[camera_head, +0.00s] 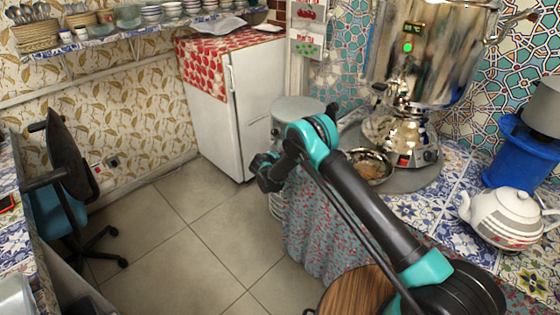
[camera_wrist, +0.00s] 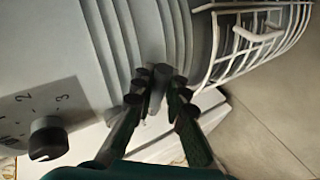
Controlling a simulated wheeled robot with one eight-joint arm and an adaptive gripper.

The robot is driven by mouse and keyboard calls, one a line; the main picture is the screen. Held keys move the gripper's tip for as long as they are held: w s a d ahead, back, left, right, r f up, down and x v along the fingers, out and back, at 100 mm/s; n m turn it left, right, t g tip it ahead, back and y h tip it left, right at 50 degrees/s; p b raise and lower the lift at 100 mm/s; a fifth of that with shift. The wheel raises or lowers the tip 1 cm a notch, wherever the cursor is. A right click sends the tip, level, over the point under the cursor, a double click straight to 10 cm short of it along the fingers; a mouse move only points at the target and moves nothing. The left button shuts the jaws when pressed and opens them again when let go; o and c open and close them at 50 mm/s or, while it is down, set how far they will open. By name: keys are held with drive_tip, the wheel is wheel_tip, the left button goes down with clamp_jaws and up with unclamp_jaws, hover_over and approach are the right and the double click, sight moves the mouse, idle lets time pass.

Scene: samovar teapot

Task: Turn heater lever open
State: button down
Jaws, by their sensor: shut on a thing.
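The heater shows in the wrist view as a pale grey ribbed body (camera_wrist: 130,35) with a white wire guard (camera_wrist: 262,38) on its right. A panel at the left carries a black knob (camera_wrist: 47,138) and the marks 1, 2 and 3. My gripper (camera_wrist: 162,85) is shut on a small grey piece, seemingly the heater lever (camera_wrist: 157,118), in front of the ribs. The fingers hide most of this piece, so its angle is hard to tell. In the head view, my gripper (camera_head: 268,172) is low, beside a grey round-topped body (camera_head: 297,106), partly hidden behind my arm.
A white fridge (camera_head: 250,100) with a red cloth stands behind. A samovar (camera_head: 430,50), a metal bowl (camera_head: 370,165) and a white teapot (camera_head: 508,215) are on the tiled counter at right. An office chair (camera_head: 70,205) stands left. Tiled floor (camera_head: 190,245) is clear between.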

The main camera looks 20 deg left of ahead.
drive_tip(key=shift+r+n+g+h, duration=0.25)
drive_tip(key=shift+n+g+h, duration=0.05)
drive_tip(key=shift+h, duration=0.2)
idle(0.3)
drive_tip(key=c, duration=1.5)
unclamp_jaws()
drive_tip(key=shift+r, duration=0.1)
drive_tip(key=v, duration=1.2)
drive_tip(key=shift+s+a, duration=0.1)
